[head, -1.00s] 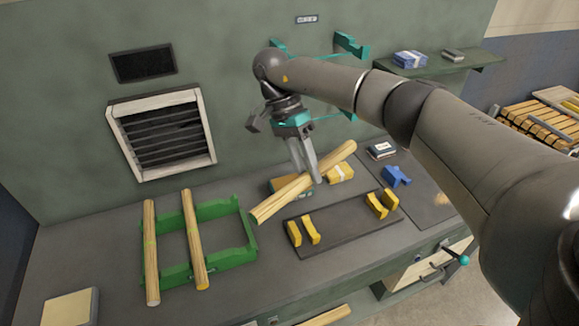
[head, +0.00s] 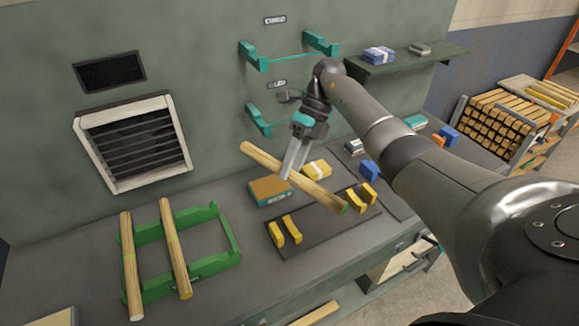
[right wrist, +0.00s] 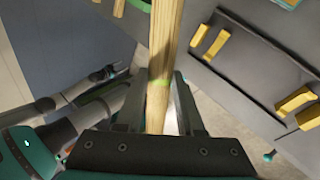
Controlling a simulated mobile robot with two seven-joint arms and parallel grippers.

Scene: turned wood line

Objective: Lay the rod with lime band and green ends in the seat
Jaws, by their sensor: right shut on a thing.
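My right gripper (head: 288,178) is shut on a pale wooden rod (head: 270,164) and holds it tilted above the bench, its near right end over the dark board (head: 313,228). That end shows green in the head view.
A green rack (head: 214,263) with two similar rods (head: 176,250) across it stands at the left. A brown-topped box (head: 268,190) and a yellow packet (head: 317,169) lie behind the board. Teal brackets (head: 254,56) project from the wall. A blue block (head: 370,170) stands to the right.

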